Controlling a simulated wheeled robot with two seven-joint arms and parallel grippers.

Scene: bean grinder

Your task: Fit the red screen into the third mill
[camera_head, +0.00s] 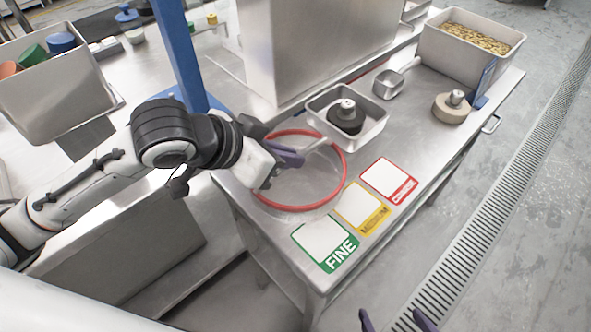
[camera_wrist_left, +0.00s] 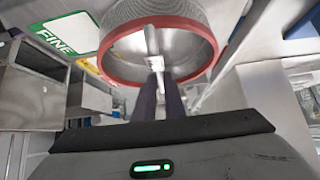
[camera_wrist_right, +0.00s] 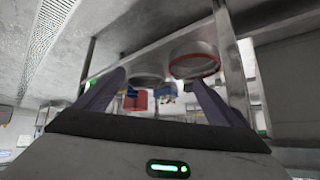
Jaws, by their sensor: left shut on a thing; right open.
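The red screen (camera_head: 345,160) is a round sieve with a red rim. In the head view it is at the near left end of the steel table. My left gripper (camera_head: 292,156) is shut on the screen's pale handle, which also shows in the left wrist view (camera_wrist_left: 151,42). There the red rim (camera_wrist_left: 120,76) and mesh wall are in front of the fingers. My right gripper (camera_head: 398,320) is open and empty at the bottom edge, off the table; its spread fingers show in the right wrist view (camera_wrist_right: 155,90). I cannot pick out the third mill.
Green FINE, yellow and red cards (camera_head: 325,243) lie beside the screen. A steel tray (camera_head: 372,132) holds a dark knobbed weight; a tan weight (camera_head: 452,106) stands further right. A blue post (camera_head: 178,50) rises behind my left arm. A bin (camera_head: 440,50) stands at the back right.

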